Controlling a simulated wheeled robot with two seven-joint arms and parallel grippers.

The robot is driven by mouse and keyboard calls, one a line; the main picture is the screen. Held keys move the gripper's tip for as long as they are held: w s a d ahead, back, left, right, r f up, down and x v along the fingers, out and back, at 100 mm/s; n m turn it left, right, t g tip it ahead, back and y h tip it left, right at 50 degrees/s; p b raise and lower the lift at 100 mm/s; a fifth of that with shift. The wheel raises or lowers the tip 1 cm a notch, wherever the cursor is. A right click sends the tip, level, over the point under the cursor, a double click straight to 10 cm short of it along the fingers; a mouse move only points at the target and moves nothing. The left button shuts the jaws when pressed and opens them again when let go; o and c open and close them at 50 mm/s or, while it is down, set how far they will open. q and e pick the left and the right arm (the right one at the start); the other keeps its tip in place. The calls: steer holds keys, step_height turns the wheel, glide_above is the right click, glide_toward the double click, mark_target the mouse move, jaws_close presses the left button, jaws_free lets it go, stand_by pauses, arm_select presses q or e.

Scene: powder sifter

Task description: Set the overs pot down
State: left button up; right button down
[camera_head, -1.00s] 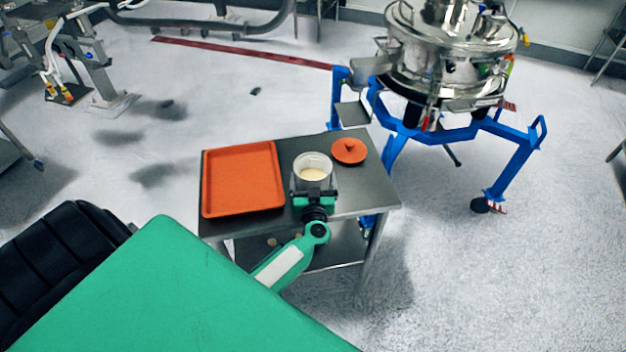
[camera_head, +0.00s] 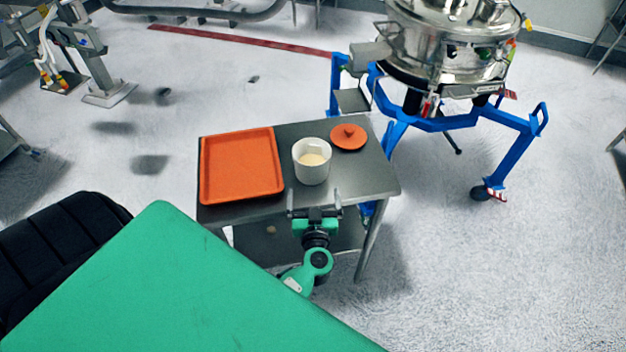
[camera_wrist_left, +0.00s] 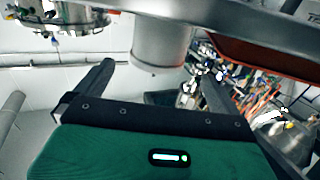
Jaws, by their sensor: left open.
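The overs pot (camera_head: 312,168) is a white open cup with pale powder inside. It stands upright on the grey steel table (camera_head: 345,185), between the orange tray and the orange lid. In the left wrist view the pot (camera_wrist_left: 160,45) shows ahead of the fingers, apart from them. My left gripper (camera_head: 314,199) is open and empty, at the front edge of the table, just in front of the pot. Its two spread fingers also show in the left wrist view (camera_wrist_left: 150,85). My right gripper is not in view.
An orange tray (camera_head: 241,166) lies on the table left of the pot. A round orange lid (camera_head: 348,137) with a knob lies behind it to the right. A steel sifter (camera_head: 455,45) on a blue frame (camera_head: 515,170) stands behind the table. The table's right front part is clear.

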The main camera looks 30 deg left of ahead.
arm_select(q)
steer(key=shift+s+d, duration=0.3)
steer(key=shift+s, duration=0.05)
steer(key=w+d+r+m+t+h, duration=0.3)
steer(key=d+r+m+t+h, duration=0.35)
steer(key=d+h, duration=0.25)
steer(key=s+d+f+m+g+h, duration=0.1)
steer(key=s+f+g, duration=0.2)
steer(key=f, duration=0.8)
steer(key=s+f+m+g+h, duration=0.1)
steer(key=s+f+g+h, duration=0.2)
steer(key=f, duration=0.8)
steer(key=s+d+f+m+g, duration=0.1)
steer(key=s+f+g, duration=0.3)
steer(key=f, duration=0.7)
steer(key=s+a+f+g, duration=0.2)
steer(key=s+f, duration=0.5)
steer(key=s, duration=0.4)
steer(key=s+a+f+g+y, duration=0.1)
steer(key=s+a+f+g, duration=0.2)
steer(key=s+f, duration=0.5)
steer(key=s+a+f+g+y, duration=0.1)
steer(key=s+a+f+g, duration=0.2)
steer(key=s, duration=1.2)
step_height(320, 180, down, 5)
steer(key=shift+s+r+g, duration=0.15)
steer(key=shift+g, duration=0.9)
